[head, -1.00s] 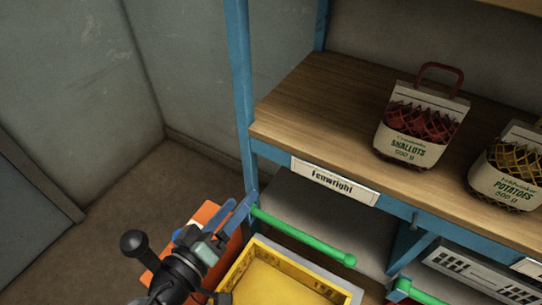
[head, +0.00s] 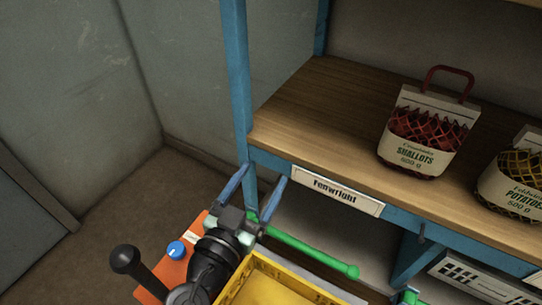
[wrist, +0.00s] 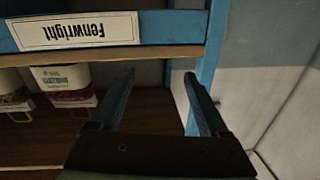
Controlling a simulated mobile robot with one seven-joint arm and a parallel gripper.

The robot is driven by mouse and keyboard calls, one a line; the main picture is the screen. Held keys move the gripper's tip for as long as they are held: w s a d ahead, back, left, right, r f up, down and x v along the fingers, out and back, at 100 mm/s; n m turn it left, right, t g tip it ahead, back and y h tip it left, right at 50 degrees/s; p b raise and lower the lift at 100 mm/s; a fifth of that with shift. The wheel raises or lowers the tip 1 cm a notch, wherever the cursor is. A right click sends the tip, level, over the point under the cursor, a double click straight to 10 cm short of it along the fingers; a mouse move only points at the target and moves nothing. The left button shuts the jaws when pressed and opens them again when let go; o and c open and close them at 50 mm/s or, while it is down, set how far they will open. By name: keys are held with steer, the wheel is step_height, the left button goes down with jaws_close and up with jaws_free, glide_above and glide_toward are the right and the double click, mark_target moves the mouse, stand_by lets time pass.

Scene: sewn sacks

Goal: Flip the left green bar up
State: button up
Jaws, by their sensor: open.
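The left green bar (head: 310,252) runs across the opening under the wooden shelf, sloping down to the right, with a knob at its right end. Its left end is partly hidden behind my gripper. My gripper (head: 258,180) is open and empty, its two blue fingers pointing up in front of the blue shelf post, at the shelf's left corner. In the wrist view my gripper (wrist: 157,82) is open with nothing between its fingers, and the green bar does not show. A second green bar (head: 408,298) shows only in part at the lower right.
A label reading "Fenwright" (head: 336,190) is on the blue shelf edge. A shallots sack (head: 425,140) and a potatoes sack (head: 515,185) stand on the shelf (head: 310,120). A yellow crate (head: 270,285) and an orange panel with a blue knob (head: 176,250) are below. Floor at left is clear.

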mark_target(279, 149)
steer(key=x, duration=0.5)
steer(key=shift+w+p, duration=0.1)
steer(key=shift+p, duration=0.3)
jaws_close()
stand_by(0.7)
jaws_free()
stand_by(0.5)
